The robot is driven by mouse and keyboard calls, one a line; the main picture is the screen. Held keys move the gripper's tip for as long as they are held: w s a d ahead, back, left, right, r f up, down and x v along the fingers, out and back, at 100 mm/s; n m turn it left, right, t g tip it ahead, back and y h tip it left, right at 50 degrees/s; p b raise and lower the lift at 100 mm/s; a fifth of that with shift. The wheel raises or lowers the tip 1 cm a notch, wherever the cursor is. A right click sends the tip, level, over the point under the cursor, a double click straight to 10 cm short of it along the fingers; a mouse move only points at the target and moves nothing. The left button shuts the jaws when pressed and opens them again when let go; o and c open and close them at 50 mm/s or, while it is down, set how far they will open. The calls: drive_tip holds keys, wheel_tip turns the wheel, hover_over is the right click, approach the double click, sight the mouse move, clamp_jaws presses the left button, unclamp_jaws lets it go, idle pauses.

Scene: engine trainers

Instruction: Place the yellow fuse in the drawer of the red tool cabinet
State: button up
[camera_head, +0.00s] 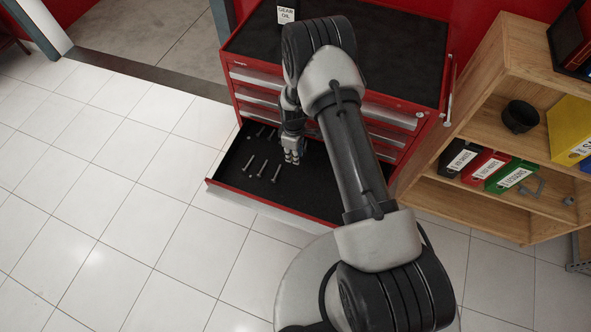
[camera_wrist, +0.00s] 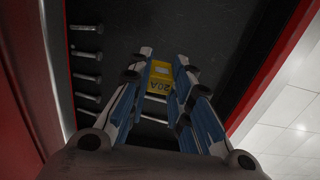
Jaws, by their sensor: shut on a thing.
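The red tool cabinet (camera_head: 262,100) stands at the top centre in the head view. Its bottom drawer (camera_head: 225,190) is pulled open and has a black floor with several bolts (camera_head: 262,169) lying in it. My gripper (camera_head: 292,155) is over this drawer, pointing down. In the wrist view my gripper (camera_wrist: 161,82) is shut on the yellow fuse (camera_wrist: 160,76), which shows the marking 20A between the fingertips. The drawer floor (camera_wrist: 115,45) lies below the fuse. The fuse cannot be made out in the head view.
A wooden shelf (camera_head: 480,105) with binders (camera_head: 486,165) and a black cup (camera_head: 520,117) stands to the right of the cabinet. A gear oil container (camera_head: 286,12) is on the cabinet top. In the wrist view the drawer's red edge (camera_wrist: 275,65) is at right, with several bolts (camera_wrist: 88,78) at left.

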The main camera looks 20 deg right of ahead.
sight(294, 173)
wheel_tip(294, 173, down, 10)
drive_tip(key=b, duration=0.2)
drive_tip(key=shift+f+b, duration=0.2)
drive_tip(key=shift+b, duration=0.1)
drive_tip(key=shift+f, duration=0.2)
drive_tip(key=o, duration=0.8)
drive_tip(key=shift+r, duration=0.1)
